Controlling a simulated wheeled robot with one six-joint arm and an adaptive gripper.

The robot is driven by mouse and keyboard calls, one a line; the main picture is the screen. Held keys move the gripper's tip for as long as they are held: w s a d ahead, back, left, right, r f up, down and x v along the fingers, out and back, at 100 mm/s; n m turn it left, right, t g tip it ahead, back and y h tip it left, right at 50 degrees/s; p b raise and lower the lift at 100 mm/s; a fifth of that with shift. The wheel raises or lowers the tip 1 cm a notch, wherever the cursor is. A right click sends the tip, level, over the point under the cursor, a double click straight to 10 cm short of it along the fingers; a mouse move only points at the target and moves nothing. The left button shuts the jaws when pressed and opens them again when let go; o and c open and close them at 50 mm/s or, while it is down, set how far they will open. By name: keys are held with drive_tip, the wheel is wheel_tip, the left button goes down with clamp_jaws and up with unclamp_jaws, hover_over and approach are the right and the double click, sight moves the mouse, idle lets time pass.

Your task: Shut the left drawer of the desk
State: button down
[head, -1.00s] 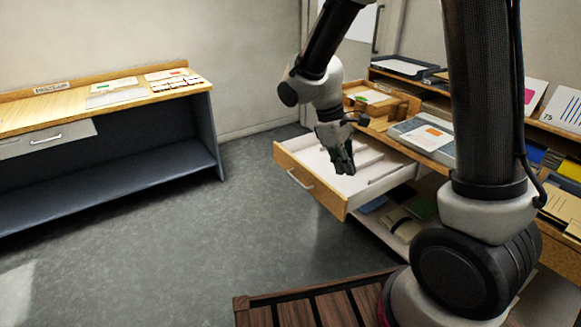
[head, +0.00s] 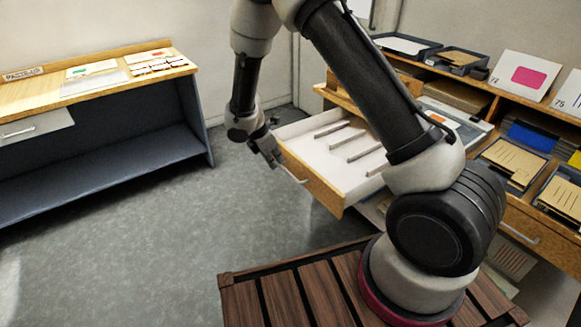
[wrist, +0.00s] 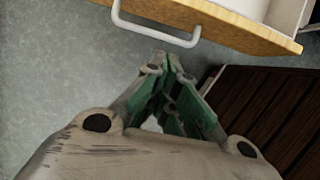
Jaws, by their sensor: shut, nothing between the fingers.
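The desk's left drawer (head: 325,160) is pulled out, with a wooden front, a white inside and several grey dividers. Its metal handle (head: 291,171) is on the front panel (head: 318,188). In the wrist view the handle (wrist: 155,36) and the panel's wooden edge (wrist: 235,22) are at the top. My gripper (head: 274,160) is shut and empty, outside the drawer by the left part of its front. In the wrist view my fingertips (wrist: 173,62) point toward the handle, just below it in the picture; I cannot tell whether they touch it.
The desk (head: 480,190) holds trays and cards at the right; another drawer handle (head: 519,233) shows there. A slatted dark wooden surface (head: 290,300) is in front. A side table (head: 100,130) stands at left. The grey floor between is clear.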

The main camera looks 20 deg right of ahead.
sight(291, 174)
drive_tip(key=shift+w+d+f, duration=0.35)
drive_tip(key=shift+d+f, duration=0.7)
drive_tip(key=shift+w+d+f, duration=0.3)
drive_tip(key=shift+d+f, duration=0.7)
drive_tip(key=shift+w+d+f, duration=0.35)
drive_tip(key=shift+d+f, duration=0.7)
drive_tip(key=shift+d, duration=0.1)
